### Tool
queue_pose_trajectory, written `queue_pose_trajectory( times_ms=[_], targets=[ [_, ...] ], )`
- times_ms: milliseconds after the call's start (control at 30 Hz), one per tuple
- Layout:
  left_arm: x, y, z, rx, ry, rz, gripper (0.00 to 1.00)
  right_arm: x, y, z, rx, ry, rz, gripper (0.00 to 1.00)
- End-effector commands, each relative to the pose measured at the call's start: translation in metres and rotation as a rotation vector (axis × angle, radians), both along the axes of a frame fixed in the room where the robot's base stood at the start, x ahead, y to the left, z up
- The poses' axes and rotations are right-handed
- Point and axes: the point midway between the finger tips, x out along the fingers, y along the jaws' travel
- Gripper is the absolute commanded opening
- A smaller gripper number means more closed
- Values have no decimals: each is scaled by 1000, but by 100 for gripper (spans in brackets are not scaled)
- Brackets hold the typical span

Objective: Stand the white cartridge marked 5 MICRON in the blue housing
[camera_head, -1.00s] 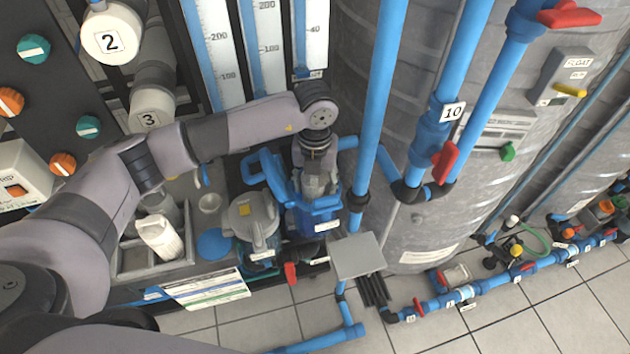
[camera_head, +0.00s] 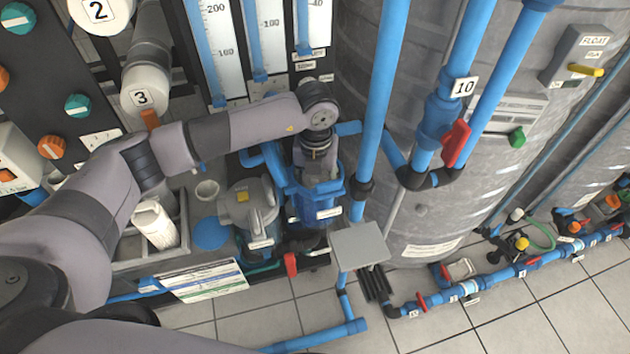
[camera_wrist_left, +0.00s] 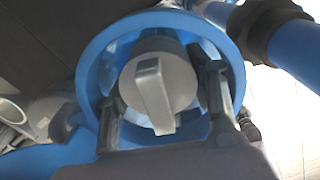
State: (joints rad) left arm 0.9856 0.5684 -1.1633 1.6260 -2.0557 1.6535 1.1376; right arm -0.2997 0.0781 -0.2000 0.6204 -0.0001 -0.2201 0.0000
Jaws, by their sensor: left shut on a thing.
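The blue housing (camera_head: 318,208) stands open at the lower end of my left arm. My left gripper (camera_wrist_left: 165,95) points down into its mouth, with a finger on each side of a round grey-looking piece (camera_wrist_left: 155,82) with a raised bar across its top. The gripper is shut on this piece, inside the housing's blue rim (camera_wrist_left: 90,65). No marking shows on the piece, so I cannot read whether it is the 5 MICRON cartridge, and its lower part is hidden. A white ribbed cartridge (camera_head: 156,226) is in the grey tray (camera_head: 183,218); its marking is not legible. My right gripper is not in view.
A clear-walled housing with a grey top (camera_head: 250,215) stands just left of the blue housing. A blue disc (camera_head: 209,233) and a small white cup (camera_head: 207,189) are near the tray. A vertical blue pipe (camera_head: 380,90) and a grey plate (camera_head: 359,244) are close on the right.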

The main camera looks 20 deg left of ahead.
Motion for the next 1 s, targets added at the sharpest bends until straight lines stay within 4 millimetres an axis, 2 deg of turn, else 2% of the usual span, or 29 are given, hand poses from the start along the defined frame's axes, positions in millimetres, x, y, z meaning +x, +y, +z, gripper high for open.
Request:
queue_pose_trajectory(
  times_ms=[67,100,300,433,800,1000],
  targets=[
    [-3,-3,-2,-4,6,-6,24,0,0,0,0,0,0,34],
    [-3,-3,-2,-4,6,-6,52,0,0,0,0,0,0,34],
    [-3,-3,-2,-5,7,-7,65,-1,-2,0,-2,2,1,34],
    [-2,-4,7,-6,5,-7,74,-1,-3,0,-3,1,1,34],
    [0,-2,85,-7,-6,-6,75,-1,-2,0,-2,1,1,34],
    [-1,0,112,-4,-2,-2,75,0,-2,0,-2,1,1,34]
  ],
)
